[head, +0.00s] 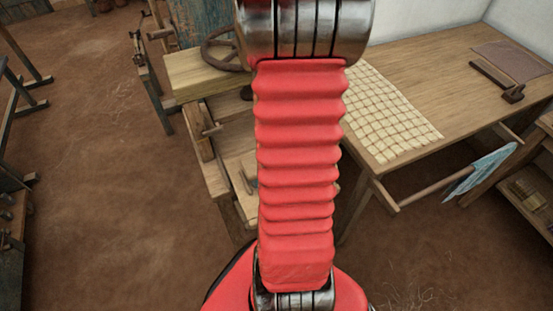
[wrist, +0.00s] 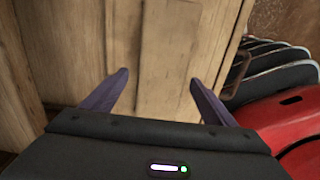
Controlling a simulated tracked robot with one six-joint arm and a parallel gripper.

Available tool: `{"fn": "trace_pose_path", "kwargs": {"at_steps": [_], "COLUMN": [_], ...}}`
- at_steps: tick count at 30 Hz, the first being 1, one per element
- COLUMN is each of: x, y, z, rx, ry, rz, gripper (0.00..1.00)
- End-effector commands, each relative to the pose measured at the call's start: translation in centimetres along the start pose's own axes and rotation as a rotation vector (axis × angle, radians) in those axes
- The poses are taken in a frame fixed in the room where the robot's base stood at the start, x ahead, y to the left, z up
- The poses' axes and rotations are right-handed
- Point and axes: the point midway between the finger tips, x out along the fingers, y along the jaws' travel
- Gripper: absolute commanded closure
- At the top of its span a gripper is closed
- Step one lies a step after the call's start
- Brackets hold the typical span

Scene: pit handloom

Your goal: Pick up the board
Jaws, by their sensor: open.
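My gripper (wrist: 160,90) shows in the wrist view, with its two dark purple fingers apart and nothing between them. Beyond the fingertips is a pale wooden surface (wrist: 155,45) with lengthwise seams; I cannot tell whether it is the board or how far off it is. In the head view, a flat piece of pale wood (head: 237,172) lies low on the wooden stand left of the table, partly hidden by my red arm. I cannot tell for sure that it is the board. My gripper is hidden in the head view.
A wooden table (head: 460,75) stands at the right with a checked cloth (head: 385,115) and a dark wooden tool (head: 497,80) on it. A blue cloth (head: 485,170) hangs on a rail below. A handwheel (head: 225,50) sits on the stand.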

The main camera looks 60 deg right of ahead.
Motion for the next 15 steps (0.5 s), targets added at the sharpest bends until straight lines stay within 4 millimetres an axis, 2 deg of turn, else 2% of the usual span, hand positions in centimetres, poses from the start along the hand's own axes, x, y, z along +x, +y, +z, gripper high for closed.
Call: {"fn": "trace_pose_path", "kwargs": {"at_steps": [8, 15], "x": [-0.03, -0.03], "y": [0.01, 0.00], "z": [0.01, 0.01], "rx": [0.000, 0.000], "ry": [0.000, 0.000], "rz": [0.000, 0.000], "gripper": [0.20, 0.36]}}
